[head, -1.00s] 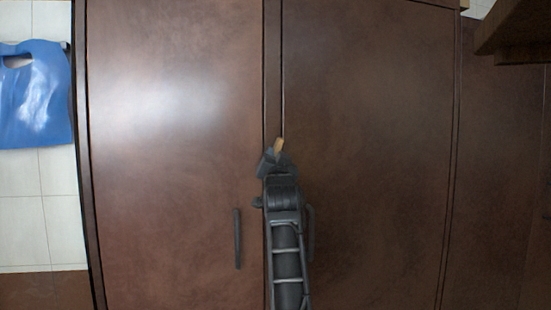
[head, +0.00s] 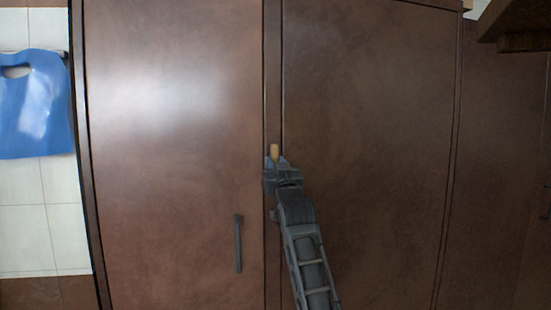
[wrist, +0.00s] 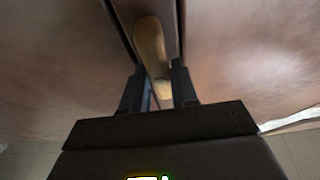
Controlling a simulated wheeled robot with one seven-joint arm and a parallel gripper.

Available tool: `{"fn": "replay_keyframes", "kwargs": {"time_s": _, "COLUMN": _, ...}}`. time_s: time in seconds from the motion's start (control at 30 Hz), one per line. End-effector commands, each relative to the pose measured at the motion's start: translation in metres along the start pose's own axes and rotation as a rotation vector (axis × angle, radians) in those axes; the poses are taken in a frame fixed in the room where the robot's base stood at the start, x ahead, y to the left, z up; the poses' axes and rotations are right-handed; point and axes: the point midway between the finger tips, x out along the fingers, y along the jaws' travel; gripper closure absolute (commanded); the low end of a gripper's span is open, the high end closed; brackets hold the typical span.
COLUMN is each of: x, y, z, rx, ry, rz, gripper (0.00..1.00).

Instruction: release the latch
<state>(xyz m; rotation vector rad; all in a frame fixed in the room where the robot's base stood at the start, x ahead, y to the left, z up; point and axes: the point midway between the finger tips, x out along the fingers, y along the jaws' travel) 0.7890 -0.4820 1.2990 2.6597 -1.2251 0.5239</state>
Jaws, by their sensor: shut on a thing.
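The latch (head: 275,151) is a small tan wooden piece on the dark strip between the two cabinet doors. It also shows in the wrist view (wrist: 151,45) as a rounded, elongated tan bar, its far end standing clear of my fingers. My gripper (head: 275,164) is shut on the latch's near end; in the wrist view the two dark fingers (wrist: 157,95) stand on either side of it. In the head view the latch points nearly straight up the picture. Its near end is partly hidden by my gripper.
The brown left door (head: 170,160) has a dark vertical handle (head: 239,243). The brown right door (head: 375,140) is partly covered by my arm. A blue bag (head: 32,105) hangs at the left by a white tiled wall (head: 25,225). A dark wooden ledge (head: 515,28) juts out at upper right.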

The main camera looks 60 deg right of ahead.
Motion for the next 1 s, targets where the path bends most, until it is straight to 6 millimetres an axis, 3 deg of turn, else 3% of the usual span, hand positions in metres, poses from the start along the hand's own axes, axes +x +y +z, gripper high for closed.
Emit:
{"fn": "replay_keyframes", "kwargs": {"time_s": 0.33, "x": 0.000, "y": -0.001, "z": -0.001, "rx": -0.011, "ry": 0.003, "rz": -0.005, "gripper": 1.00}}
{"fn": "replay_keyframes", "kwargs": {"time_s": 0.37, "x": 0.000, "y": -0.001, "z": -0.001, "rx": -0.011, "ry": 0.003, "rz": -0.005, "gripper": 0.70}}
{"fn": "replay_keyframes", "kwargs": {"time_s": 0.57, "x": 0.000, "y": -0.001, "z": 0.000, "rx": -0.010, "ry": 0.002, "rz": -0.005, "gripper": 0.51}}
{"fn": "replay_keyframes", "kwargs": {"time_s": 0.83, "x": -0.003, "y": -0.001, "z": 0.001, "rx": -0.010, "ry": 0.001, "rz": -0.005, "gripper": 0.51}}
{"fn": "replay_keyframes", "kwargs": {"time_s": 1.0, "x": -0.022, "y": 0.000, "z": 0.003, "rx": -0.010, "ry": 0.002, "rz": -0.004, "gripper": 0.51}}
